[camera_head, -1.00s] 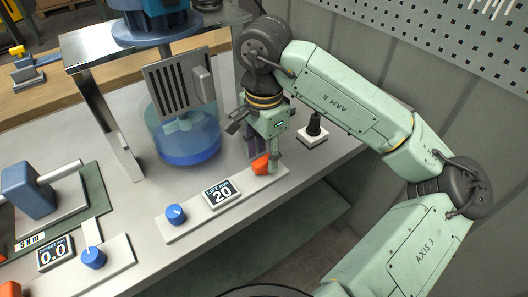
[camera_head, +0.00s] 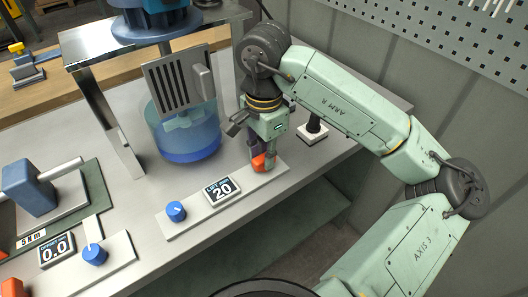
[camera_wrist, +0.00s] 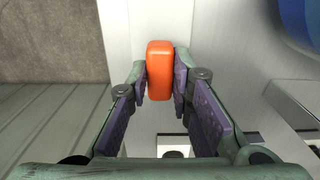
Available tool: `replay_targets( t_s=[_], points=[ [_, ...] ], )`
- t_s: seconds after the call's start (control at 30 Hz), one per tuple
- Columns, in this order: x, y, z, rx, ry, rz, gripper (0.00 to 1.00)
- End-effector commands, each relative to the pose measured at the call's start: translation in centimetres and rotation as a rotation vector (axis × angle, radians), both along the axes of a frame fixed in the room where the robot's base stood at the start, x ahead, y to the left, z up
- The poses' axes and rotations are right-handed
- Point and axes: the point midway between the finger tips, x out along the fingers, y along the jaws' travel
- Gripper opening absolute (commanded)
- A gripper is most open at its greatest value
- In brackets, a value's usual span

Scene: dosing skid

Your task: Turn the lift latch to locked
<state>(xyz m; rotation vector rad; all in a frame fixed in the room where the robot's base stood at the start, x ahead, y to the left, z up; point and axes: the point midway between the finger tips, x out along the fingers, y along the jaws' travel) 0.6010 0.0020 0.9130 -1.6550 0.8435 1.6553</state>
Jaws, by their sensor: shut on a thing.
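The lift latch is an orange handle (camera_head: 260,163) at the right end of a pale strip (camera_head: 196,221) that also carries a blue knob (camera_head: 176,211) and a display reading 20 (camera_head: 221,191). My gripper (camera_head: 264,158) reaches down onto the handle from above. In the wrist view the orange handle (camera_wrist: 159,70) sits between my two fingertips (camera_wrist: 160,80), which are closed against its sides. The handle's base and any lock marking are hidden.
A black-topped post on a white base (camera_head: 314,130) stands close on the right. The bench's front edge lies just beyond the strip.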

Motion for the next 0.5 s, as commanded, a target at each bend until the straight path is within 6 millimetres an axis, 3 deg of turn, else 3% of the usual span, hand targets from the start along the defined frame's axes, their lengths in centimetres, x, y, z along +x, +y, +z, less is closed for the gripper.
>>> replay_targets(
  t_s=[0.5],
  points=[
    [0.03, -0.02, -0.31, -0.001, -0.002, -0.059, 0.00]
  ],
)
